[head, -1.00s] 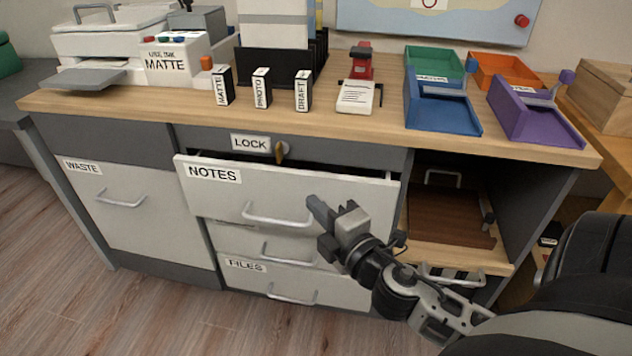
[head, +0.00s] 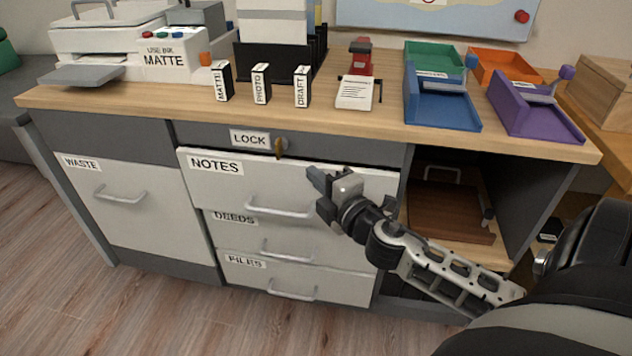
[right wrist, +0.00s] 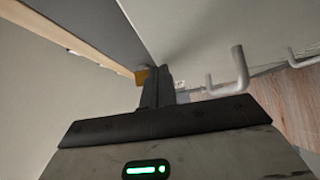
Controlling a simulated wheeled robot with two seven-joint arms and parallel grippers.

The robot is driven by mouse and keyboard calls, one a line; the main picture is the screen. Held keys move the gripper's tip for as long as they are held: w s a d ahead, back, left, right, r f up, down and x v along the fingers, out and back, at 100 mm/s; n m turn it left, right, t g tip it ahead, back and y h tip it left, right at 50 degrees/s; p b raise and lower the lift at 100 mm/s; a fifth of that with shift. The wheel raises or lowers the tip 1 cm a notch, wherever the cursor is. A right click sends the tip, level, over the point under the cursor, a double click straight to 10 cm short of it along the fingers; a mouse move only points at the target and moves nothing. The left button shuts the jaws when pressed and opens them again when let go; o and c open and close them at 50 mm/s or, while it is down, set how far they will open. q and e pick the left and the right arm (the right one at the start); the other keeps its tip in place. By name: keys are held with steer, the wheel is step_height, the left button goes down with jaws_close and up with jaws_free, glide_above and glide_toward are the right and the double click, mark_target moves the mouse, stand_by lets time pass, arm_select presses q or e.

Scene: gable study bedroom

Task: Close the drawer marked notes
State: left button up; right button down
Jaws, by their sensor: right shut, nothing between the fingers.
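The notes drawer (head: 240,188) is a white front with a NOTES label and a bar handle (head: 279,209). It stands slightly out from the cabinet, with a narrow dark gap along its top edge. My right gripper (head: 314,188) is shut and empty at the right part of this drawer front, right of the handle; its fingertips seem to meet the front, though exact contact is hard to tell. In the right wrist view the shut fingers (right wrist: 158,85) point at a pale surface, with a handle to their right. My left gripper is not in view.
Above is the LOCK panel with a brass key (head: 280,147). Below are the DEEDS drawer (head: 234,232) and FILES drawer (head: 245,270), which look shut. An open shelf (head: 450,212) lies to the right. The desktop (head: 330,112) carries trays, small boxes and a printer.

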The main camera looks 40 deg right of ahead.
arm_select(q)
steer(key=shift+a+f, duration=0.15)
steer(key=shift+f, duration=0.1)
arm_select(e)
steer(key=shift+w+d, duration=0.25)
steer(key=shift+d, duration=0.1)
steer(key=shift+a, duration=0.1)
